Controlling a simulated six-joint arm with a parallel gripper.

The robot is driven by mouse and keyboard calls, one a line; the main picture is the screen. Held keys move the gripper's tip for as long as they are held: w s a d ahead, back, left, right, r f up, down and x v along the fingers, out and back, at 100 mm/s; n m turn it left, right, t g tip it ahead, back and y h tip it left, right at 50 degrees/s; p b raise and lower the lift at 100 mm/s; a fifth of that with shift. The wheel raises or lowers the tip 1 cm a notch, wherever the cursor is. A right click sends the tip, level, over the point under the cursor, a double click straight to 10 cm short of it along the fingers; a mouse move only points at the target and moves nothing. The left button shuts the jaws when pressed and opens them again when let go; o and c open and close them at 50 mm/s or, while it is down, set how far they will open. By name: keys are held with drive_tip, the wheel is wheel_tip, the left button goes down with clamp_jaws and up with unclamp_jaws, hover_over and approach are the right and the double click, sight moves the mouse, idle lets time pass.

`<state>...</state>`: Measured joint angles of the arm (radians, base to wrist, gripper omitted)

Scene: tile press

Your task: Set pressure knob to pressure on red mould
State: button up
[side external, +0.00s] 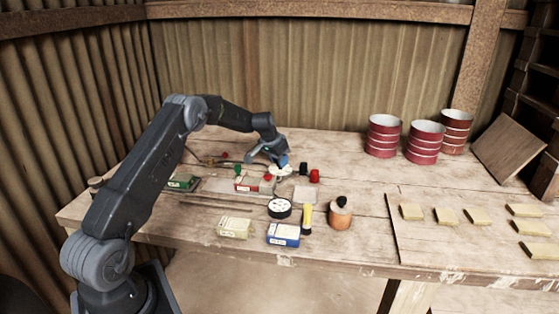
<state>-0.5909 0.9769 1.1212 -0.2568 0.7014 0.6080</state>
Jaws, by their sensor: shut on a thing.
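The red mould (254,185), a red block with a pale label, lies near the middle of the bench. My gripper (281,165) points down just behind and to the right of it, over a white disc (280,172) that looks like a dial. It is shut on what looks like the knob at this disc; the fingers mostly hide it. A bit of blue shows at the fingertips. The label's writing and the dial's marks are too small to read.
Nearby are a green block (183,182), a cream block (234,227), a blue block (284,234), a black-rimmed round dial (279,208), a yellow-and-black tool (306,218) and an orange bottle (340,213). Red-and-white cans (384,136) stand behind right. Several yellow tiles (446,215) lie right.

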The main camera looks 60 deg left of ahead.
drive_tip(key=m+h, duration=0.1)
drive_tip(key=m, duration=0.2)
drive_tip(key=shift+a+m, duration=0.1)
drive_tip(key=shift+m, duration=0.3)
drive_tip(key=shift+a+m+h, duration=0.1)
drive_tip(key=shift+m+h, duration=0.8)
drive_tip(key=shift+m, duration=0.9)
drive_tip(key=shift+g, duration=0.3)
drive_tip(key=o, duration=0.9)
drive_tip(key=v, duration=1.3)
drive_tip(key=shift+s+a+r, duration=0.1)
drive_tip(key=shift+s+r, duration=0.05)
drive_tip(key=shift+r, duration=0.2)
